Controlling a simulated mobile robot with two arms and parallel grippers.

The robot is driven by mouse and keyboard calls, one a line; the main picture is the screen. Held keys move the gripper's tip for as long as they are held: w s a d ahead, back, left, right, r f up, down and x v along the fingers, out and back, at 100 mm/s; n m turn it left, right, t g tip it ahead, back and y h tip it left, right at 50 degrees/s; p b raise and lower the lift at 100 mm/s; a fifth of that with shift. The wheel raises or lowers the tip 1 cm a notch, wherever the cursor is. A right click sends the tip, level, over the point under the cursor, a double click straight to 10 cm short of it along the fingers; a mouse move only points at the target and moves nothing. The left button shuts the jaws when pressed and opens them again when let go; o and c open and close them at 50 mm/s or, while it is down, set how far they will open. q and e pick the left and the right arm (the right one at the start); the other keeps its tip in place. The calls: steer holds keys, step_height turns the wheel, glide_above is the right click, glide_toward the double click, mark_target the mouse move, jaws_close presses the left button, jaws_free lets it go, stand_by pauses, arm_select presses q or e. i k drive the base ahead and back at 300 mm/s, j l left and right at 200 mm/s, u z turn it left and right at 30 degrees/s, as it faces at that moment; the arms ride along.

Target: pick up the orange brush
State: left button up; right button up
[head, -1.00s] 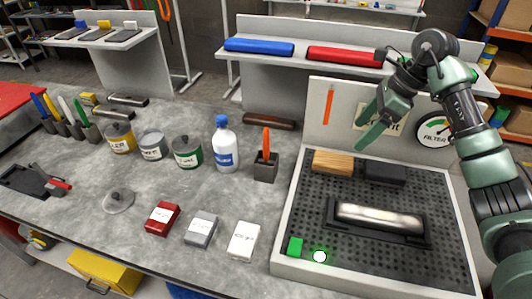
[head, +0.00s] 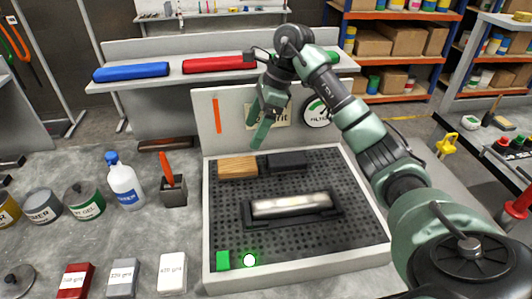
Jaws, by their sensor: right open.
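The orange brush (head: 166,166) stands handle up in a small dark grey holder (head: 174,192) on the grey worktop, left of the perforated tray. Only its orange handle shows; its lower end is hidden in the holder. My right gripper (head: 259,127) is open and empty, with its fingers pointing down in front of the booth's back panel. It is to the right of the brush and apart from it. My left gripper is not in view.
Red, grey and white grit boxes (head: 172,273) lie in front. The tray wall (head: 207,220) rises to the right. An orange strip (head: 217,115) is on the back panel.

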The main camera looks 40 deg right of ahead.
mark_target(167, 168)
steer(key=i+j+z, duration=0.1)
steer(key=j, duration=0.25)
steer(key=i+j+z, duration=0.1)
steer(key=j, duration=0.2)
steer(key=i+j+z, duration=0.1)
steer(key=j, duration=0.3)
steer(key=i+j, duration=0.2)
steer(key=j, duration=0.15)
steer(key=z, duration=0.05)
